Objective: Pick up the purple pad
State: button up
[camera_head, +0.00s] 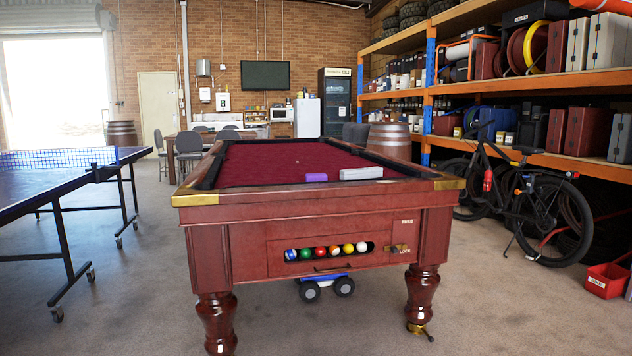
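The purple pad (316,177) is a small flat block lying on the red cloth of the pool table (320,221), near the table's front end and right of its middle. A longer light grey block (361,173) lies just to its right, with a small gap or touching; I cannot tell which. My gripper is not in view, and nothing of my arm shows.
A blue ping-pong table (60,176) stands at the left. A bicycle (520,195) leans by the shelving (520,88) at the right, with a red bin (606,281) near it. Carpeted floor is open in front and between the tables. A small wheeled thing (326,287) sits under the pool table.

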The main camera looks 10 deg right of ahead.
aim_at(309, 176)
jog(key=u, duration=0.15)
jog(key=i, duration=2.25)
jog(key=z, duration=0.55)
